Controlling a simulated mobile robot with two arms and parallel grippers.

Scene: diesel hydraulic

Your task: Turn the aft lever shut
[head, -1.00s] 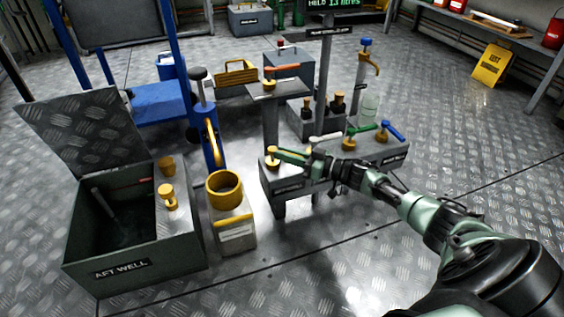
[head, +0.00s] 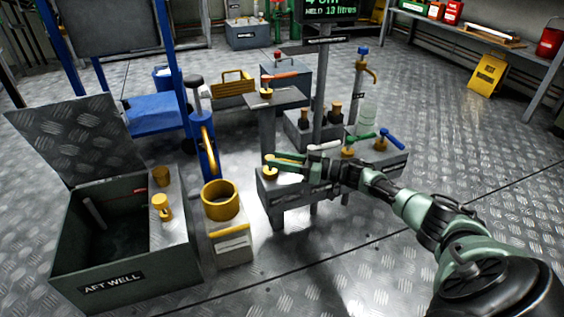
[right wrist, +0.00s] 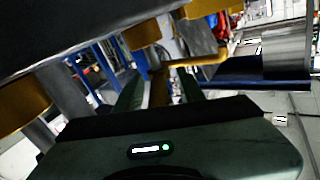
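A grey valve bench (head: 285,188) carries a row of levers. At its left end is a yellow-handled lever (head: 270,170) on a brass-coloured valve; its label is too small to read, so I cannot confirm it is the aft one. My right gripper (head: 284,161) reaches in from the right at this lever, its fingers pointing left along the handle. In the right wrist view the green fingers (right wrist: 160,92) stand apart, with a yellow bar (right wrist: 159,88) between them and gaps visible at its sides. My left gripper is out of view.
White, green (head: 360,138) and blue (head: 391,138) levers stand further right on the bench. A yellow bucket (head: 221,205) on a grey block and the open AFT WELL box (head: 125,278) are to the left. A post holds a lit screen (head: 331,10). Front floor is clear.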

